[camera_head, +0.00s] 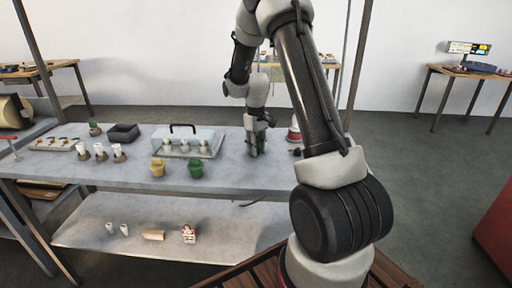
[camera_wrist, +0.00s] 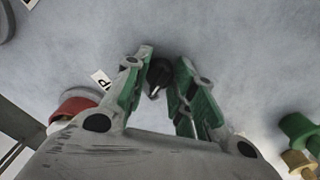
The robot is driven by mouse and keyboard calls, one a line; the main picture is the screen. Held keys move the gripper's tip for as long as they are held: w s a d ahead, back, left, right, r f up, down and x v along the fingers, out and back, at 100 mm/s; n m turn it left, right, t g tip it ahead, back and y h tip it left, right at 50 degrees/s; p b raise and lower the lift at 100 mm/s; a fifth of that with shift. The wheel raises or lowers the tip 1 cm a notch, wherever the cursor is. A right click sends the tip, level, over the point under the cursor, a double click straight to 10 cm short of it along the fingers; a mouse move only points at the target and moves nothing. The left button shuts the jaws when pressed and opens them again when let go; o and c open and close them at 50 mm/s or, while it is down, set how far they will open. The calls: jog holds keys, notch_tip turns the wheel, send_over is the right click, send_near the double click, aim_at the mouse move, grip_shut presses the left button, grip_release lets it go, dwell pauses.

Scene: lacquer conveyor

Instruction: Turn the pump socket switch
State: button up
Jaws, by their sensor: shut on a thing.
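The switch is a small black knob (camera_wrist: 158,74) on the grey table surface, with a pale pointer mark on its near side. In the wrist view my gripper (camera_wrist: 161,82) has its two green-padded fingers on either side of the knob, shut on it. In the head view my gripper (camera_head: 255,150) points straight down at the table's right part and hides the knob. A small white label (camera_wrist: 101,78) with a dark "P" lies on the table left of the fingers. No pump or socket can be clearly made out.
A red-and-white object (camera_head: 294,134) stands just right of my gripper; its red part (camera_wrist: 74,106) shows in the wrist view.

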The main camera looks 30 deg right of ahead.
jog(key=shift+n, duration=0.3)
jog(key=o, duration=1.1)
jog(key=shift+c, duration=0.2)
notch_tip(320, 180, up, 12)
